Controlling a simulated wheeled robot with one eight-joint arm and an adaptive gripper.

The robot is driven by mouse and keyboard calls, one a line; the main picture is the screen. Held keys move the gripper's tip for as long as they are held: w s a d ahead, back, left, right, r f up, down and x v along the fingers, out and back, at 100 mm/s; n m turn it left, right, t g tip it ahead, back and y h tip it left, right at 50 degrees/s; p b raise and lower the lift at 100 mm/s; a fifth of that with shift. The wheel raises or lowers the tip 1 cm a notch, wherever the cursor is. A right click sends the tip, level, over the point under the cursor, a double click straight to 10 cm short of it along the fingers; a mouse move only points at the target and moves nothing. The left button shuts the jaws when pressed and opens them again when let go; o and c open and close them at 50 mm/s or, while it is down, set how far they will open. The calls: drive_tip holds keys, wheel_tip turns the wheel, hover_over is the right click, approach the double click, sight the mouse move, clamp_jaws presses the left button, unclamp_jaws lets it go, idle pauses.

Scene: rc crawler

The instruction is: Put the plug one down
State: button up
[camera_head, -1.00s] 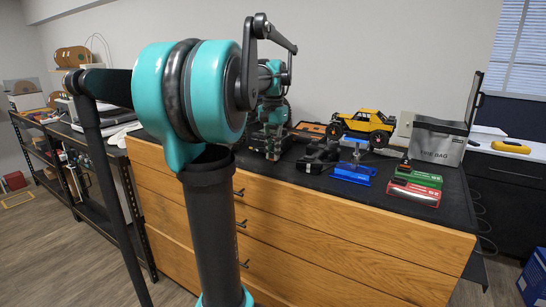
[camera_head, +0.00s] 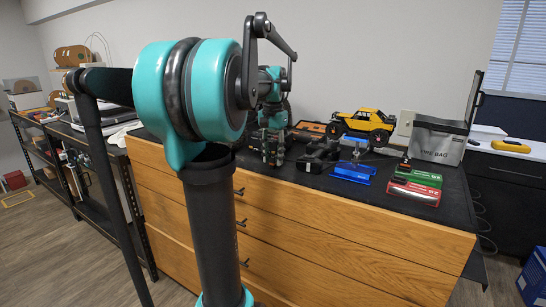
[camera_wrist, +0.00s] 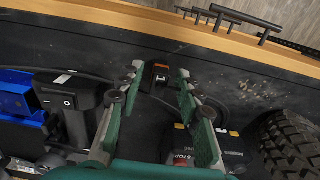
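The two green-padded fingers stand apart, with a narrow gap visible on each side of the plug. A thin dark cable loops near the plug. The plug appears to be at the black worktop, but its exact contact is hard to tell. In the head view my gripper (camera_head: 270,148) points down over the worktop, left of the black device, and the plug there cannot be made out.
A yellow crawler (camera_head: 362,126), blue stand (camera_head: 353,172), green and red packs (camera_head: 415,180) and grey bag (camera_head: 440,140) stand to the right on the worktop. The worktop's wooden edge (camera_wrist: 190,35) is close.

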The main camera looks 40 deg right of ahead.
sight(273, 157)
wheel_tip(273, 157, up, 12)
drive_tip(key=w+a+f+n+t, duration=0.1)
drive_tip(key=w+a+f+n, duration=0.3)
drive_tip(key=a+f, duration=0.7)
drive_tip(key=w+a+f+n+t, duration=0.1)
drive_tip(key=w+a+f+n, duration=0.35)
drive_tip(key=a+f, duration=0.55)
drive_tip(key=s+a+f+n+t, duration=0.1)
drive_tip(key=s+a+f+n, duration=0.2)
drive_tip(key=a+f, duration=0.6)
drive_tip(key=s+a+f+n+t, duration=0.1)
drive_tip(key=s+a+f+n, duration=0.2)
drive_tip(key=s+a+f, duration=0.5)
drive_tip(key=shift+a+f, duration=0.5)
drive_tip(key=shift+a, duration=0.1)
